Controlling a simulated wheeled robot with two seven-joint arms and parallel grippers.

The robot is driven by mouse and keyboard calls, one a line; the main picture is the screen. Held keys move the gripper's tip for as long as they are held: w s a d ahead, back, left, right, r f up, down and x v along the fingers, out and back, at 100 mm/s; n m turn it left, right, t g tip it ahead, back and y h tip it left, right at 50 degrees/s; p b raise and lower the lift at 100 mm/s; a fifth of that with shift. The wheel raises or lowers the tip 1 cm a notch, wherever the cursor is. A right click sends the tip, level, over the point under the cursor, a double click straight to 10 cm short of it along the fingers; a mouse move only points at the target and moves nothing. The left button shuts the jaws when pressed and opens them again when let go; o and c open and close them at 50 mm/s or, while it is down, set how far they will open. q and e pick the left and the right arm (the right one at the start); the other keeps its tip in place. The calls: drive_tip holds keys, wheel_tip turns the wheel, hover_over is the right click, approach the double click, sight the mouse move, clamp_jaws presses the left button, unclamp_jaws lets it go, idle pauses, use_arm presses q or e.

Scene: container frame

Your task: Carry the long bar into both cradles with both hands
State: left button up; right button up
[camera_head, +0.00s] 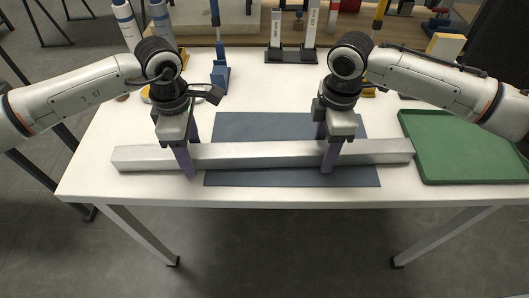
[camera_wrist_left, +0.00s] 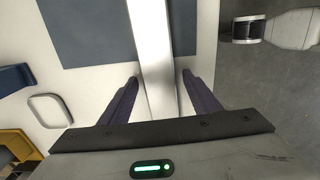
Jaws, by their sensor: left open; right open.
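The long pale grey bar (camera_head: 260,153) lies left to right near the table's front, across a dark mat. My left gripper (camera_head: 189,154) is open and straddles the bar left of its middle. In the left wrist view the bar (camera_wrist_left: 152,50) runs between the open fingers (camera_wrist_left: 161,88), with gaps on both sides. My right gripper (camera_head: 325,150) is open and straddles the bar right of its middle. A blue upright stand (camera_head: 220,77) is behind my left arm, and a yellow post (camera_head: 380,14) shows behind my right arm. I cannot tell whether these are the cradles.
The dark blue-grey mat (camera_head: 262,126) lies on the white table (camera_head: 97,172). A green tray (camera_head: 465,150) is close to the bar's right end. A black stand with two white uprights (camera_head: 291,54) is at the back. White bottles (camera_head: 127,22) stand back left.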

use_arm(q)
clamp_jaws()
use_arm(e)
clamp_jaws()
use_arm(q)
drive_tip(key=shift+w+r, duration=0.1)
drive_tip(key=shift+r, duration=0.2)
use_arm(e)
drive_tip(key=shift+w+r, duration=0.1)
drive_tip(key=shift+r, duration=0.2)
